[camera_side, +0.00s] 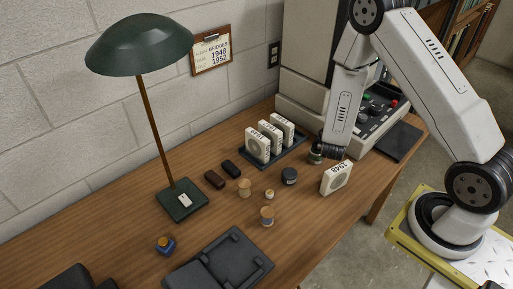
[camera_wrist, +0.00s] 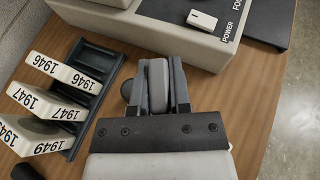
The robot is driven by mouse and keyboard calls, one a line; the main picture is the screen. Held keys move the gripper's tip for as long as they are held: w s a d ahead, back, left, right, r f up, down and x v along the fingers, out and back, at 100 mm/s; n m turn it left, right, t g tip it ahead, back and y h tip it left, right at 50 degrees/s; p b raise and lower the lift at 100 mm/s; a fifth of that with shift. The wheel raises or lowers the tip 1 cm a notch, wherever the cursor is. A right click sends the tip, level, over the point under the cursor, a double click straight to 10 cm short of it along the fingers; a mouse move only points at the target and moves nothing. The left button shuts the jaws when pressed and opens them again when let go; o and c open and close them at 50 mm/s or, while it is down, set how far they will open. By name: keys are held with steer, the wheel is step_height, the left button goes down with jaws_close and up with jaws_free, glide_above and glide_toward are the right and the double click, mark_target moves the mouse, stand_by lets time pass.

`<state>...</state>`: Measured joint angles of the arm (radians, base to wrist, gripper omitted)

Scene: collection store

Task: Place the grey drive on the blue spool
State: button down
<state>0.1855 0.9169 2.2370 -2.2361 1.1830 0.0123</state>
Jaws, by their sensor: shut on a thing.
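My gripper (camera_wrist: 158,88) is shut on the grey drive (camera_wrist: 157,80), a rounded grey piece held between the two dark fingers. In the side view my gripper (camera_side: 328,152) is at the right of the desk, in front of the beige machine; the drive is hard to make out there. The blue spool (camera_side: 165,246) stands on the desk at the lower left, well away from my gripper. Its top looks tan. The spool is outside the wrist view.
A dark rack (camera_side: 283,154) holds white numbered boxes. A green lamp (camera_side: 183,203) and dark tray (camera_side: 222,262) flank the spool.

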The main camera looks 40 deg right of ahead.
steer(key=w+a+r+n+t+y, duration=0.1)
steer(key=a+n+t, duration=0.1)
steer(key=a, duration=0.5)
steer(key=w+a+n+t+y, duration=0.2)
steer(key=a, duration=0.6)
steer(key=r+n+t+y, duration=0.1)
steer(key=n+t+y, duration=0.2)
steer(key=n+y, duration=0.1)
glide_above(266, 209)
steer(key=shift+r, duration=0.15)
steer(key=shift+f, duration=2.25)
steer(key=shift+f, duration=0.1)
steer(key=shift+f, duration=1.65)
steer(key=shift+f, duration=0.15)
